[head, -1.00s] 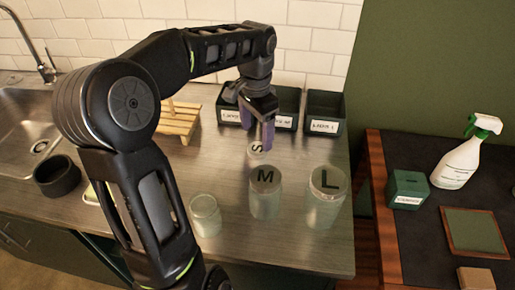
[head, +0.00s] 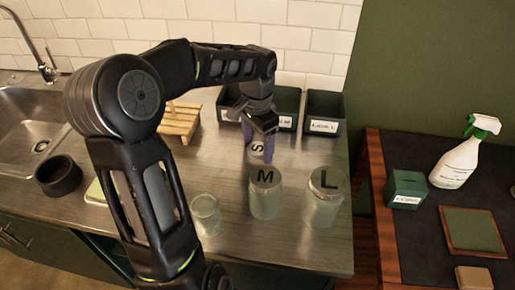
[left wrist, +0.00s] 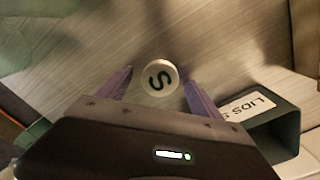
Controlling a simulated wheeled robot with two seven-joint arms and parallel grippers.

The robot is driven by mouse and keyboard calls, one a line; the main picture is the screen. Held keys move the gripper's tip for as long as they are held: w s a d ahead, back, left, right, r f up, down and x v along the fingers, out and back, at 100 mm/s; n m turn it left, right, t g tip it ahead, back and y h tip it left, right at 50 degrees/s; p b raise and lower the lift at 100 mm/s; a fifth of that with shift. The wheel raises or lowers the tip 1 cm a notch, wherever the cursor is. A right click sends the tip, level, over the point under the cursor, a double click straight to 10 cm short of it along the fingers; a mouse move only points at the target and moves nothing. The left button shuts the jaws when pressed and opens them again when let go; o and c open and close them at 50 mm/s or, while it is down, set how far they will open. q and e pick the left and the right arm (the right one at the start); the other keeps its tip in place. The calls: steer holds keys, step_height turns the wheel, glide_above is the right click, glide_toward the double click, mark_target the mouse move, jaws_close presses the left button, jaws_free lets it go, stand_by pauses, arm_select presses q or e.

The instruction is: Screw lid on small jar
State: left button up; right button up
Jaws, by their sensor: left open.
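The small lid marked S (head: 257,149) lies on the counter behind the jars. It also shows in the left wrist view (left wrist: 160,77) as a pale disc between the two purple fingertips, with a gap on each side. My left gripper (head: 261,152) is open around the lid and points down at the counter. A small open glass jar (head: 206,216) stands at the front left of the jar group, apart from the gripper. My right gripper is not in view.
A jar with lid M (head: 265,200) and a larger jar with lid L (head: 323,204) stand in front of the gripper. Dark lid bins (head: 323,112) line the wall behind it. A wooden rack (head: 180,122), a black bowl (head: 59,177) and the sink (head: 25,125) are left.

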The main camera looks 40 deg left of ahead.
mark_target(257, 148)
arm_select(q)
steer(key=c, duration=1.4)
steer(key=shift+r, duration=0.1)
step_height(257, 148, up, 10)
steer(key=shift+f, duration=0.1)
stand_by(0.4)
